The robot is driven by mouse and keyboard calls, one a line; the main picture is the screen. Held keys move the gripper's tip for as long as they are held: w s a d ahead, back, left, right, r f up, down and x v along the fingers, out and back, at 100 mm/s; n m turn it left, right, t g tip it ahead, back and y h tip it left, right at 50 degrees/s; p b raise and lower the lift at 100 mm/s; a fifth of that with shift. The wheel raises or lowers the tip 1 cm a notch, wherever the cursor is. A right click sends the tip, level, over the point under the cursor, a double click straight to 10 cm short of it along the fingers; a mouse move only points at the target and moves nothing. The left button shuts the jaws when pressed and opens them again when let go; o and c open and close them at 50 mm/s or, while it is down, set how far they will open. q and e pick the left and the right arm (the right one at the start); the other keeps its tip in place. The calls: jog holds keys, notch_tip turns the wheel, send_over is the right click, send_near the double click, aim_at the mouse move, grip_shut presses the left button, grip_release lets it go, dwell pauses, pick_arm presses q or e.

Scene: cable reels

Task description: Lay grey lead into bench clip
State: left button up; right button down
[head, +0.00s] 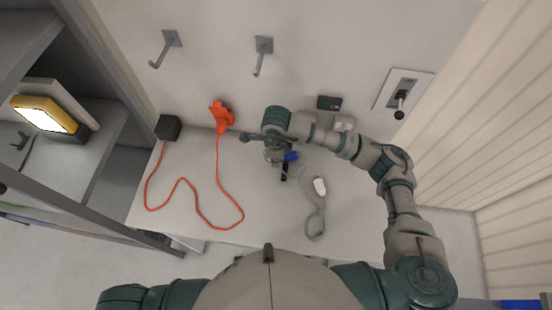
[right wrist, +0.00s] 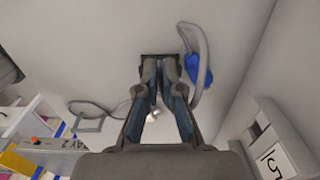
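The grey lead (head: 311,218) lies looped on the bench, with a white end piece (head: 319,186). It runs up to my right gripper (head: 279,163), beside a blue part (head: 291,156). In the right wrist view the lead (right wrist: 196,39) curves beside the blue part (right wrist: 200,72). There my right gripper (right wrist: 160,68) has its fingertips close together, apparently on the lead; the pinch itself is hard to see. A dark piece, apparently the bench clip (head: 285,174), sits just below the gripper. It shows at the fingertips in the right wrist view (right wrist: 160,57). My left gripper is out of view.
An orange cable (head: 194,196) runs from a black box (head: 168,127) to an orange holder (head: 222,116) on the left of the bench (head: 262,222). Wall hooks (head: 263,52) and a lever box (head: 403,94) are behind. Shelving with a lamp (head: 45,114) stands left.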

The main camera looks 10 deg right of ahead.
jog(key=shift+f+b, duration=1.8)
jog(key=shift+f, duration=0.45)
jog(key=c, duration=1.3)
grip_release()
jog(key=shift+o, duration=0.6)
jog(key=shift+r, duration=0.1)
jog(key=o, duration=0.5)
